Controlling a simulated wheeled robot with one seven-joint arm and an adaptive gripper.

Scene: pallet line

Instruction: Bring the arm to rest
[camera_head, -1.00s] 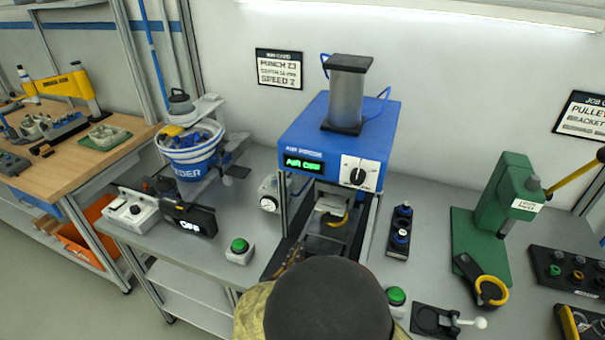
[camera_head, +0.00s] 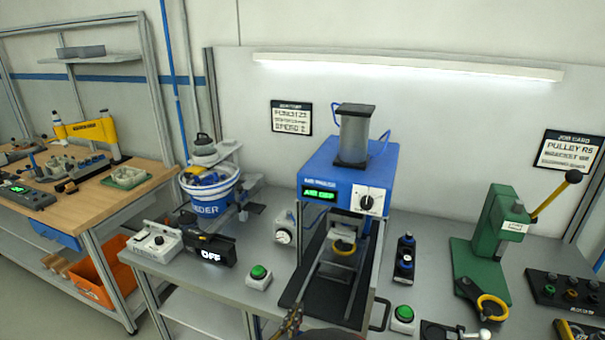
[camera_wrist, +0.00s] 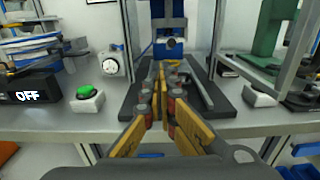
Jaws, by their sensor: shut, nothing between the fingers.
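My gripper shows in the wrist view (camera_wrist: 161,78), with yellow-padded fingers pointing forward at the blue press. The fingers are shut and empty. In the head view, only a small part of my gripper (camera_head: 293,318) shows at the bottom edge, in front of the press. The blue press (camera_head: 345,178) stands on the grey bench with a clear cylinder on top and a green lit display. A dark base plate (camera_head: 325,297) lies under it, with a yellow ring (camera_head: 343,247) inside the press opening. Most of my arm is out of view.
Green push buttons (camera_head: 259,273) (camera_head: 403,314) flank the press. Left are a box reading OFF (camera_head: 209,252) and a blue-white bucket (camera_head: 209,194). Right stands a green lever press (camera_head: 496,240). Open floor lies at the lower left.

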